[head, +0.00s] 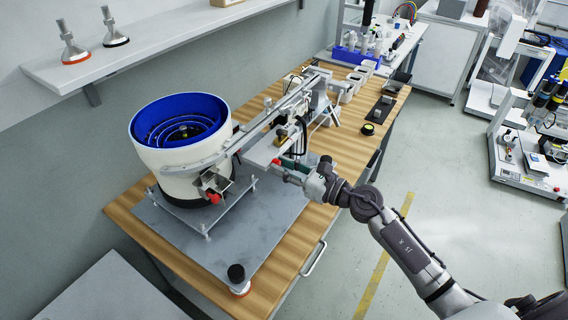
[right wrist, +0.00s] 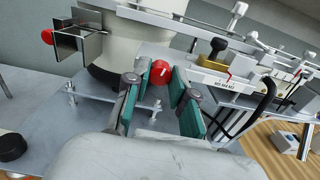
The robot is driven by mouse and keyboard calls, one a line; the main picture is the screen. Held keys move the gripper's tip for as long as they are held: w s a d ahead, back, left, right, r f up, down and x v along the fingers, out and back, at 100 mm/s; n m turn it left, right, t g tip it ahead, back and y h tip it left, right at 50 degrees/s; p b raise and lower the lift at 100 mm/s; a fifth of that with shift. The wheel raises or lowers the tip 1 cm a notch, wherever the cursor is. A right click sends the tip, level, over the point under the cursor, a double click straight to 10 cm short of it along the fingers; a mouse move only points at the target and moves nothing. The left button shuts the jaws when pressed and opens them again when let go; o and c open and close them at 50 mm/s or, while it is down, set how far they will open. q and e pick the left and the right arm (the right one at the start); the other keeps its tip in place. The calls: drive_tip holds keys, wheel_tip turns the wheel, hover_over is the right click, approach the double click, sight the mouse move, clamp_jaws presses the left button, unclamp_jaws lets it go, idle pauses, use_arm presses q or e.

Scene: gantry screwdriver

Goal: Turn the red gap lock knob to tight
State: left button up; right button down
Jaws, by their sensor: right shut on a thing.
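The red gap lock knob (right wrist: 160,72) sits between the green-padded fingers of my right gripper (right wrist: 155,88) in the right wrist view. It has a small white mark on its face. The fingers are closed in on both sides of it. In the head view the red knob (head: 276,161) shows as a small spot at the tip of my right gripper (head: 284,166), beside the feeder rail. My left gripper is not in view.
A white bowl feeder with a blue inside (head: 150,162) stands on a grey plate. A second red knob (head: 214,198) is on a metal box at its front. A brass part (right wrist: 217,45) and a printed label (right wrist: 226,86) are right of the gripper. A black knob (head: 236,272) stands at the plate's front corner.

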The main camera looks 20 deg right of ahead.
drive_tip(key=m+p, duration=0.6)
drive_tip(key=m, duration=0.6)
drive_tip(key=shift+r+m, duration=0.1)
drive_tip(key=shift+m, duration=0.2)
drive_tip(key=shift+m+p, duration=0.45)
drive_tip(key=shift+m, duration=0.95)
drive_tip(key=c, duration=1)
unclamp_jaws()
drive_tip(key=shift+o, duration=0.2)
